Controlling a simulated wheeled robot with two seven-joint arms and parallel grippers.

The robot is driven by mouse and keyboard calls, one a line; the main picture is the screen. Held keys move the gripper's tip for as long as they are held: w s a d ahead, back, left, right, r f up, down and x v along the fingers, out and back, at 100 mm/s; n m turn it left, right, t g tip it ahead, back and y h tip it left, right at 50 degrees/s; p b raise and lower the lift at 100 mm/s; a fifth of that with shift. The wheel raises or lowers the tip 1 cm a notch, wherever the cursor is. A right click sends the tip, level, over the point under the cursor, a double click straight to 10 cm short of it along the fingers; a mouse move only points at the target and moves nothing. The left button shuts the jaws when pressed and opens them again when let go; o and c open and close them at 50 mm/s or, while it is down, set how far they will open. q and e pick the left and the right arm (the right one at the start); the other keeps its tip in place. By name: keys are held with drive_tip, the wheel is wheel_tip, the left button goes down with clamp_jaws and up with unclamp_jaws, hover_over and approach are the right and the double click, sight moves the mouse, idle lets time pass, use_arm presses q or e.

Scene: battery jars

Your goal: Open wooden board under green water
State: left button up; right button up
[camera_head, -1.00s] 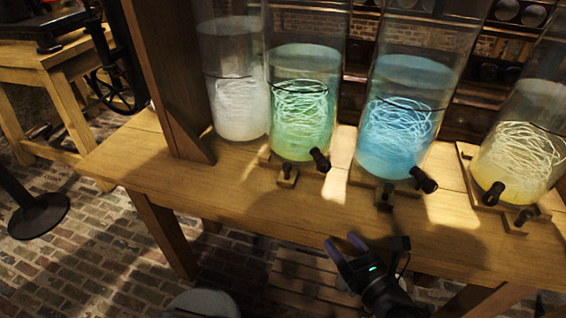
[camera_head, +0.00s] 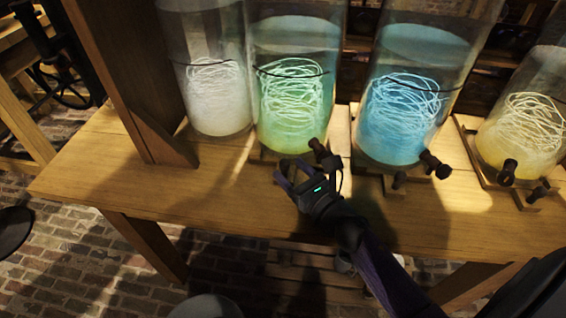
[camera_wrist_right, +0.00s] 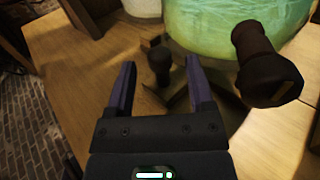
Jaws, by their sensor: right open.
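The green water stands in a clear glass jar (camera_head: 292,105) on the table, and it also shows in the wrist view (camera_wrist_right: 240,30). A black tap (camera_head: 322,153) sticks out of its lower front. A wooden board (camera_head: 256,153) lies under this jar, mostly hidden by jar and gripper. Its small dark knob (camera_wrist_right: 160,68) shows in the wrist view. My right gripper (camera_head: 290,168) is open in front of the green jar, left of and just below the tap. In the wrist view its fingers are on either side of the knob, with gaps showing. My left gripper is not in view.
The black tap (camera_wrist_right: 264,65) is close to the right finger. A white jar (camera_head: 218,100) stands left, a blue jar (camera_head: 400,110) and a yellow jar (camera_head: 522,130) right. A wooden post (camera_head: 130,80) rises at the left. The table's front strip (camera_head: 150,195) is clear.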

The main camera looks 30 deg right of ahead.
drive_tip(key=shift+w+a, duration=0.15)
drive_tip(key=shift+w, duration=1.25)
clamp_jaws()
idle(0.4)
